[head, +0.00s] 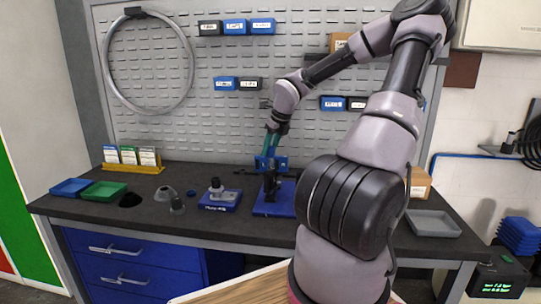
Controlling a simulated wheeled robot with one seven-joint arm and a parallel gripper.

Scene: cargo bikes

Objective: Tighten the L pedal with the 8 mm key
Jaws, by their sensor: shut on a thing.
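My gripper (271,132) points down over the workbench, in front of the pegboard. It is shut on a slim teal-green tool (269,146), which is too small here to be read as the 8 mm key for sure. Its lower end meets the top of a blue stand (275,210) with a dark upright part; I cannot tell whether it is seated in anything. The L pedal cannot be made out clearly; dark parts (271,184) show at the stand. A second blue block (219,200) with a grey fitting stands to the left.
Blue (71,187) and green (104,191) trays lie at the bench's left, near a yellow card holder (133,168). Small dark and grey cups stand between. A grey tray (433,224) and a cardboard box (420,183) are at the right. Labelled bins hang on the pegboard.

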